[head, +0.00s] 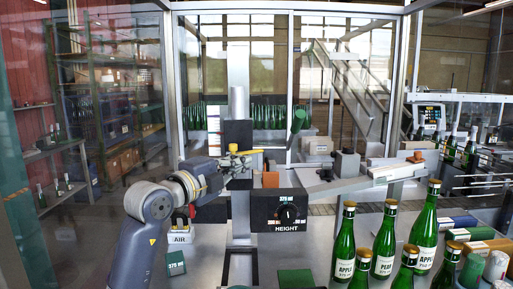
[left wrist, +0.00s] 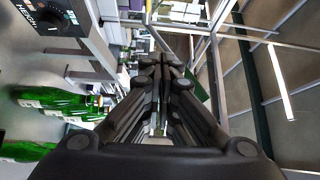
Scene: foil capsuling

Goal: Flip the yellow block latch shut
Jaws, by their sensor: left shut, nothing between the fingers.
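The yellow latch (head: 247,153) is a small yellow piece with a short bar, on the machine's central column just above the height dial box. My left gripper (head: 244,166) reaches in from the left, its dark fingertips just below and beside the latch. I cannot tell whether they touch it. In the left wrist view the fingers of my left gripper (left wrist: 160,66) are closed together with nothing between them. The latch cannot be made out there. My right gripper is not in view.
A black HEIGHT dial box (head: 286,210) sits below the latch and shows in the left wrist view (left wrist: 45,17). An orange block (head: 270,180) stands above it. Green bottles (head: 384,244) crowd the front right. An AIR box (head: 181,236) stands under my left arm.

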